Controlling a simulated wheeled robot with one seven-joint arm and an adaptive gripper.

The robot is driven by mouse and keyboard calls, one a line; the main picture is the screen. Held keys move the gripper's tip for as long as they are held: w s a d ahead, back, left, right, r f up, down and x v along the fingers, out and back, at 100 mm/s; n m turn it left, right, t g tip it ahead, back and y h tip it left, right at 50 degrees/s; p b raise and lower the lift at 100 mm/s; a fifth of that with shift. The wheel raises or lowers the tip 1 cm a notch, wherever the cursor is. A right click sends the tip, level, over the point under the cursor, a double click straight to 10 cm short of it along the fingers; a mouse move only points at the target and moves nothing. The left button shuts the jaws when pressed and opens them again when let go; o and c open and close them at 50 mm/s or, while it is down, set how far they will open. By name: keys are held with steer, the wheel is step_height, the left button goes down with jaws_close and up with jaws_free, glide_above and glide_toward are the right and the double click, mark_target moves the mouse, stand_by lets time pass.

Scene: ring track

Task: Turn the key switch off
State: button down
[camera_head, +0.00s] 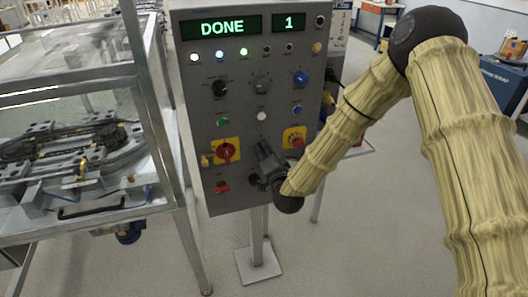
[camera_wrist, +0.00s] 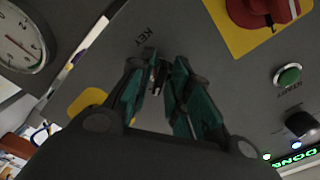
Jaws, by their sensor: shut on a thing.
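The key switch (camera_wrist: 154,75) sits on the grey control panel (camera_head: 232,120) beside the printed word KEY in the wrist view. Only a small dark part of it shows between my fingers. My gripper (camera_wrist: 158,66) is shut on the key, with its teal fingers on both sides of it and the tips close to the panel face. In the head view my gripper (camera_head: 262,172) is at the lower right of the panel and hides the key switch there. The key's exact angle cannot be told. The panel display (camera_head: 222,27) reads DONE and 1.
A red rotary knob on yellow (camera_head: 227,150) and a red switch (camera_head: 222,187) lie left of my gripper. A red button on yellow (camera_head: 295,138) is close on its right. A glazed, metal-framed track machine (camera_head: 176,208) stands left of the panel.

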steer(key=n+b, duration=0.7)
steer(key=n, duration=0.4)
steer(key=shift+f, duration=0.1)
steer(key=shift+n, duration=0.3)
stand_by(0.4)
steer(key=c, duration=1.6)
jaws_free()
steer(key=shift+d, duration=0.1)
steer(key=shift+s, duration=0.1)
steer(key=v, duration=1.2)
